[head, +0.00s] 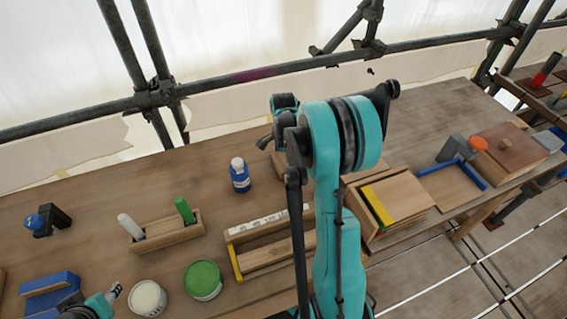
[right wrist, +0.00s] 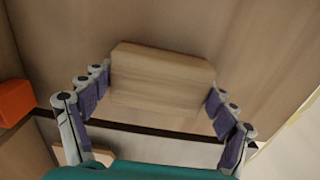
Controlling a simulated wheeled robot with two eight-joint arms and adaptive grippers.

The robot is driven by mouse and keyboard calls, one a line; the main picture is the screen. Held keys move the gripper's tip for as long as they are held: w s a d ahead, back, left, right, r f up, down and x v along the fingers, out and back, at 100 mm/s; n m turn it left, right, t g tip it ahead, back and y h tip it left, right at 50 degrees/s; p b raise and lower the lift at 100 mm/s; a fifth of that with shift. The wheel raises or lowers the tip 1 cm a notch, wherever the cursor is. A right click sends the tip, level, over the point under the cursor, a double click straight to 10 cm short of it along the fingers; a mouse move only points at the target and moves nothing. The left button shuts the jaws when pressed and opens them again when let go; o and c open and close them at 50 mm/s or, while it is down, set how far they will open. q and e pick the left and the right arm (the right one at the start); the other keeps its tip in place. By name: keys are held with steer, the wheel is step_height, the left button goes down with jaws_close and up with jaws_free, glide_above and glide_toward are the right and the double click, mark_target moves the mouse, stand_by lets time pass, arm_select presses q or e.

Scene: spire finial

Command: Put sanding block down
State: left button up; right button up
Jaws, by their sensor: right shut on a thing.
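The sanding block, a plain pale wooden block (right wrist: 162,82), sits between the purple-padded fingers of my right gripper (right wrist: 160,88), which is shut on it. In the right wrist view a wooden surface lies behind the block; I cannot tell whether the block touches it. In the head view my right arm hides most of the right gripper (head: 272,140), and a small part of a wooden piece shows below it. My left gripper (head: 112,293) shows only partly at the bottom left, and its jaws cannot be made out.
The wooden bench (head: 90,195) holds a blue bottle (head: 240,176), a tray (head: 165,233) with white and green markers, a green-topped can (head: 203,280), a white-topped can (head: 147,298) and a slotted wooden box (head: 265,255). A wooden case (head: 400,196) stands at right. Scaffold poles run behind.

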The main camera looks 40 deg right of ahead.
mark_target(283, 161)
steer(key=o, duration=1.1)
steer(key=shift+f, duration=0.15)
steer(key=shift+c, duration=0.2)
steer(key=shift+r, duration=0.35)
step_height(283, 161, up, 12)
steer(key=f+p, duration=0.1)
steer(key=p, duration=0.3)
steer(key=s+a+r+n+t, duration=0.1)
steer(key=s+a+r+n, duration=0.1)
steer(key=a+r+n, duration=0.3)
steer(key=s+a+r+n+t, duration=0.2)
steer(key=a+n, duration=0.2)
steer(key=a, duration=0.3)
steer(key=s+a+f+n+t, duration=0.1)
steer(key=s+a+n+t, duration=0.3)
steer(key=s+a+n, duration=0.5)
steer(key=a+n, duration=0.2)
steer(key=n, duration=0.1)
steer(key=shift+s+a+n, duration=0.25)
steer(key=shift+s+n, duration=0.05)
steer(key=shift+f, duration=0.1)
